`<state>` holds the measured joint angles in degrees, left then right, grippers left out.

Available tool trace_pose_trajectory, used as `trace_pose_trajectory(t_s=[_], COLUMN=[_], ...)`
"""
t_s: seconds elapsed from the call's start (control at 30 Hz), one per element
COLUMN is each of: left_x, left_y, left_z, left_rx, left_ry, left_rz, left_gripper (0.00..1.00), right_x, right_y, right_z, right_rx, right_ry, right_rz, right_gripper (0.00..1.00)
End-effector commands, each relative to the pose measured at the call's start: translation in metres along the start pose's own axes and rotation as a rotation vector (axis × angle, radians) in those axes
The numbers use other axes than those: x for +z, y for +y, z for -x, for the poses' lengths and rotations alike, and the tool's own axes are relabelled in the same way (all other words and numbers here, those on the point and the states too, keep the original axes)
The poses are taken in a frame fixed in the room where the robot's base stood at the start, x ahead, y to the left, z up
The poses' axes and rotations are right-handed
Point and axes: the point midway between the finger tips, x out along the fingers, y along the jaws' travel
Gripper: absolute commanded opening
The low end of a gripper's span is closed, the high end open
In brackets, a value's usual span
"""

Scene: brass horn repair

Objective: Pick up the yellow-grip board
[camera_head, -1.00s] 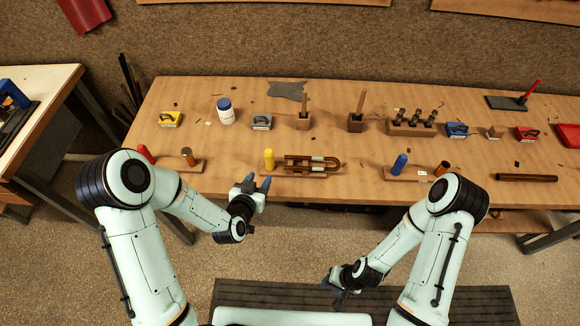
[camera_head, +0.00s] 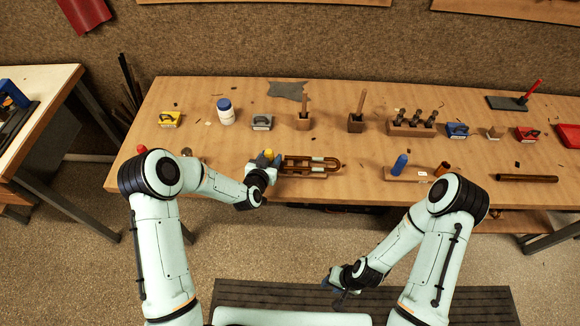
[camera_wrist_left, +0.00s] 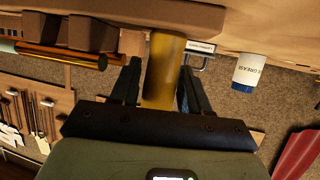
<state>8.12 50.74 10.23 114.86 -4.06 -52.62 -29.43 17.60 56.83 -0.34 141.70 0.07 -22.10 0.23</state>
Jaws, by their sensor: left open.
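The yellow-grip board is a wooden board with an upright yellow grip (camera_head: 268,154) at its left end and a brown U-shaped tube (camera_head: 312,165) lying on it. My left gripper (camera_head: 264,162) is at the grip, and the arm hides the board's left end. In the left wrist view the yellow grip (camera_wrist_left: 163,70) stands between the two open fingers (camera_wrist_left: 157,88), with a gap visible on the left side. My right gripper (camera_head: 342,285) hangs low in front of the bench, away from the board; its jaws are too small to judge.
A blue-grip board (camera_head: 405,174) lies to the right. A red-grip board, mostly hidden behind my left arm, shows its red grip (camera_head: 142,149). A white jar (camera_head: 227,115), blocks and wooden stands line the back of the bench. Bare bench top lies between the rows.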

Motion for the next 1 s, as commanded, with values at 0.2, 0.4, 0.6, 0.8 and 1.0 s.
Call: trace_pose_trajectory(t_s=[0.2,0.4,0.6,0.8,1.0], left_x=[0.000,-0.002,-0.003,-0.029,-0.067], left_y=[0.000,0.000,0.000,0.000,0.000], left_z=[0.000,0.000,0.000,0.011,0.026], left_rx=[0.000,0.000,0.000,0.000,-0.001], left_ry=[0.000,0.003,0.004,0.009,0.009], left_rz=[0.000,0.001,0.000,-0.001,-0.001], left_gripper=[0.39,0.00,0.00,0.00,0.00], right_x=[0.000,0.000,0.000,0.000,0.000], right_y=[0.000,0.000,0.000,0.000,0.000], right_z=[0.000,0.000,0.000,0.000,0.000], right_rx=[0.000,0.000,0.000,0.000,0.000], right_ry=[0.000,0.000,0.000,0.000,0.000], right_rz=[0.000,0.000,0.000,0.000,0.000], right_gripper=[0.36,0.36,0.36,0.36,0.36])
